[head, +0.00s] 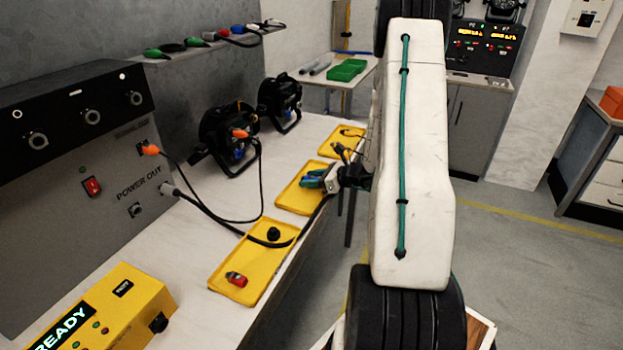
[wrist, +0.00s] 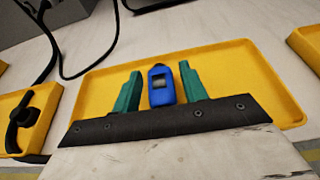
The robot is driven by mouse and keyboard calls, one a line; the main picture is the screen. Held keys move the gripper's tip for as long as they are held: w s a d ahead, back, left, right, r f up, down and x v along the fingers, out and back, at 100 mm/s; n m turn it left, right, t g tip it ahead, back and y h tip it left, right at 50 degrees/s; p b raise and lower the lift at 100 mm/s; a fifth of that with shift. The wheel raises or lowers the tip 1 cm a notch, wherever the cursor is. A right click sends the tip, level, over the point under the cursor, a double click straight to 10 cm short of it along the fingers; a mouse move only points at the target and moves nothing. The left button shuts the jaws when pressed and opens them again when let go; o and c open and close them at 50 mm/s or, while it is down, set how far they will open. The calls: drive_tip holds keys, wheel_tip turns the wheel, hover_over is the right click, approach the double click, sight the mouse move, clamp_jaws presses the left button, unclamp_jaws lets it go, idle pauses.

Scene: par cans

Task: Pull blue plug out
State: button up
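A blue plug (wrist: 162,97) with a small pale patch shows in the wrist view over the middle yellow tray (wrist: 240,75). My gripper (wrist: 160,80) has its two green fingers on either side of the plug, with narrow gaps left and right, so it is open around it. I cannot tell whether the plug touches the tray floor. In the head view my gripper (head: 318,180) is low over the middle tray (head: 290,199), and the plug there is mostly hidden by it.
The near yellow tray (head: 225,291) holds a red plug (head: 236,279) and a black plug (head: 273,234) on a cable. The far tray (head: 333,147) holds a dark cable. Black lamps (head: 228,135) stand behind. A grey panel (head: 75,190) with cables is left; a yellow READY box (head: 130,290) is in front.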

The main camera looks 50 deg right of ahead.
drive_tip(key=shift+o, duration=0.3)
drive_tip(key=shift+s, duration=0.1)
drive_tip(key=v, duration=0.7)
drive_tip(key=shift+s+r, duration=0.15)
drive_tip(key=shift+s, duration=0.1)
drive_tip(key=s+a+r+n+g+y, duration=0.1)
drive_tip(key=s+a+r+n+g, duration=0.25)
drive_tip(key=a+n, duration=0.3)
drive_tip(key=s+a+r+n+g+y, duration=0.25)
drive_tip(key=a+n+g, duration=0.2)
drive_tip(key=a, duration=0.35)
drive_tip(key=s+a+r+n+g+y, duration=0.1)
drive_tip(key=s+a+r+n+g, duration=0.25)
drive_tip(key=a+n, duration=0.3)
drive_tip(key=s+a+r+n+h, duration=0.9)
drive_tip(key=s+a+r+n, duration=0.2)
drive_tip(key=a+r+n, duration=0.2)
drive_tip(key=shift+r+n, duration=0.4)
drive_tip(key=shift+n, duration=0.35)
